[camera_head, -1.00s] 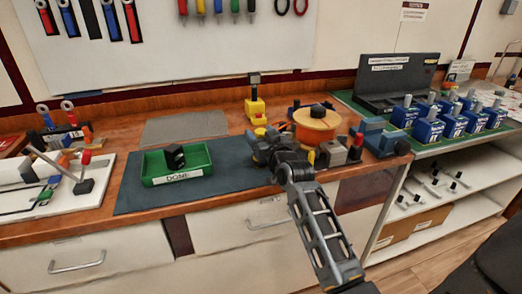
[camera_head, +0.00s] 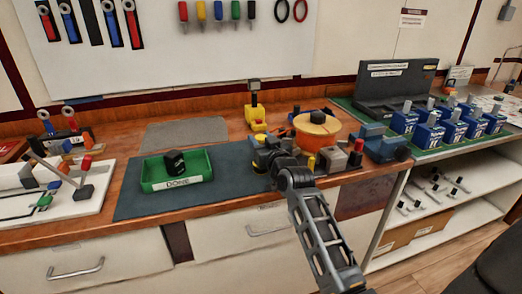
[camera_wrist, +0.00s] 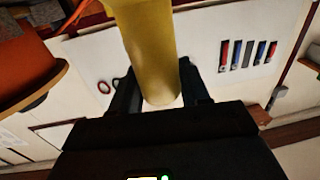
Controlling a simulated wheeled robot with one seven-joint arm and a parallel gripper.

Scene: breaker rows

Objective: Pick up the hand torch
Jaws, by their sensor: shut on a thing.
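A yellow, smooth, rounded cylinder, which I take for the hand torch (camera_wrist: 148,50), fills the top middle of the wrist view. My gripper (camera_wrist: 158,92) is shut on it, with one dark finger on each side. In the head view my gripper (camera_head: 264,150) is over the right end of the dark mat, just left of the orange spool. A small yellow part of the torch (camera_head: 260,138) seems to show there. The rest of it is hidden by my gripper and arm, and I cannot tell if it touches the bench.
A green tray (camera_head: 150,187) marked DONE holds a black block on the dark mat (camera_head: 225,196). A yellow-based lamp (camera_head: 257,117) stands behind my gripper. The orange spool (camera_head: 318,131) and grey-blue blocks crowd the right. The mat between tray and gripper is clear.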

